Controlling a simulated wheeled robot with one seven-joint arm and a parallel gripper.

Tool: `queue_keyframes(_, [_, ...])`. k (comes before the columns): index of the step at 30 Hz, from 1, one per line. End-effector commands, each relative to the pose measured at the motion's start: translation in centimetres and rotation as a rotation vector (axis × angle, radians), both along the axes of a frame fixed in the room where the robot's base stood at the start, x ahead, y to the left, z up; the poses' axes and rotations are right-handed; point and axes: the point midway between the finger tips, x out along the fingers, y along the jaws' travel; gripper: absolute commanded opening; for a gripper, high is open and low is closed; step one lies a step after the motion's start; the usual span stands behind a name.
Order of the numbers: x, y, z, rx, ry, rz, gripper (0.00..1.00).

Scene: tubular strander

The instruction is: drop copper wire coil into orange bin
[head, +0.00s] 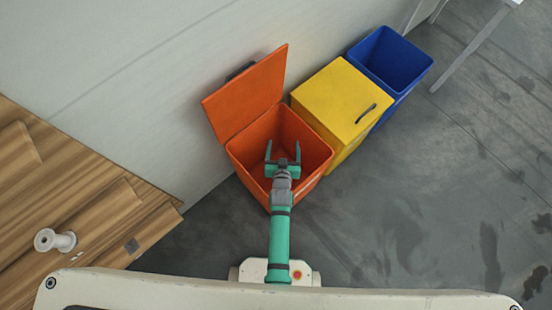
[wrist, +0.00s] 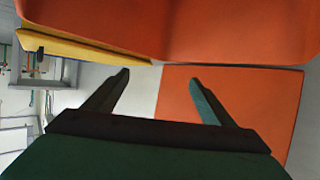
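The orange bin (head: 243,158) stands against the pale wall with its lid (head: 247,95) swung open toward the wall. My gripper (head: 283,148) is over the bin's opening, its two green fingers spread apart with nothing between them. In the wrist view the fingers (wrist: 162,85) are also apart and empty. Orange surfaces of the bin (wrist: 230,30) fill the top of that view, and an orange panel (wrist: 255,105) shows at the lower right. I see no copper wire coil in either view; the bin's floor is partly hidden by my gripper and arm.
A closed yellow bin (head: 335,95) and an open blue bin (head: 390,60) stand in a row beside the orange bin. A wooden surface (head: 70,180) with a white spool (head: 62,240) is at the left. The grey floor (head: 440,190) at the right is clear.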

Motion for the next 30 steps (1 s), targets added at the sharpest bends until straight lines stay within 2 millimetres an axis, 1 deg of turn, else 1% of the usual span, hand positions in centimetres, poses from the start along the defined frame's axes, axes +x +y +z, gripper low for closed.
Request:
queue_keyframes(5, [-0.2,-0.1,-0.1,0.0,0.002,-0.001,0.77])
queue_keyframes(8, [-0.7,-0.1,0.1,0.0,0.002,-0.001,0.77])
queue_keyframes(11, [-1.8,0.0,0.6,0.0,0.002,-0.001,0.77])
queue_keyframes(21, [-7.3,-0.1,2.8,0.0,0.002,0.0,0.77])
queue_keyframes(27, [-9.4,-0.1,3.8,0.0,0.001,0.0,0.77])
queue_keyframes(30, [-9.8,0.0,4.0,0.0,0.0,0.0,0.77])
